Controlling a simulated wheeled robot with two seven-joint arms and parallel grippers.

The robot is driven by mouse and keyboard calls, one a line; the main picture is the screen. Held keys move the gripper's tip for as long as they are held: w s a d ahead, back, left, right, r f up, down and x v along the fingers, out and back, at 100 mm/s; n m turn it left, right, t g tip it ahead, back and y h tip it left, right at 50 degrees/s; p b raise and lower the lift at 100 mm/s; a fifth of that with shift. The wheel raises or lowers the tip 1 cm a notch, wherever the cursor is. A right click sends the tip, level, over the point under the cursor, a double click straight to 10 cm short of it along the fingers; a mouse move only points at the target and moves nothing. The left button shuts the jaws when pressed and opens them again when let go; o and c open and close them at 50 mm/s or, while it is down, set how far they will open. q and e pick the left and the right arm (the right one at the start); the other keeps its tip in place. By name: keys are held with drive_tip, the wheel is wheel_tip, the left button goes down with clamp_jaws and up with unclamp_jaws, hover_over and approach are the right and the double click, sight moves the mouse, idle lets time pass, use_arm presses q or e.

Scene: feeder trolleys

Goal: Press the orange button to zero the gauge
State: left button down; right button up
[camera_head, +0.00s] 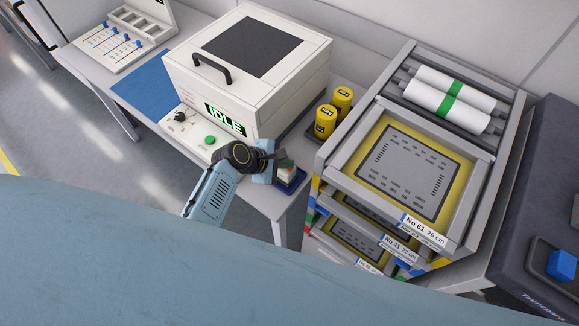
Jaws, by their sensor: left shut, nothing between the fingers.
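My left gripper (279,157) is shut and empty at the front right corner of the white machine, over the bench. A small pale block-like thing with a dark top (286,171) sits just below and beside the fingertips, in a dark blue tray (291,184). It may be the gauge, but it is partly hidden by my gripper and too small to read. I cannot make out an orange button; my gripper may hide it. I cannot tell whether the fingers touch the block. My right gripper is not in view.
The white machine (291,81) shows IDLE on its display (225,120) and has a green button (210,140). Yellow jars (326,121) stand behind my gripper. A trolley with stencil frames (478,205) stands close on the right. A blue mat (146,86) lies on the left.

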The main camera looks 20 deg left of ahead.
sight(286, 171)
use_arm(q)
drive_tip(key=shift+f, duration=0.35)
idle(0.3)
idle(0.4)
drive_tip(key=shift+r+p, duration=0.8)
drive_tip(key=shift+p, duration=0.05)
wheel_tip(286, 171, up, 3)
drive_tip(key=p, duration=0.3)
drive_tip(key=shift+f, duration=0.15)
wheel_tip(286, 171, up, 2)
drive_tip(key=shift+r+p, duration=0.15)
drive_tip(key=shift+p, duration=0.9)
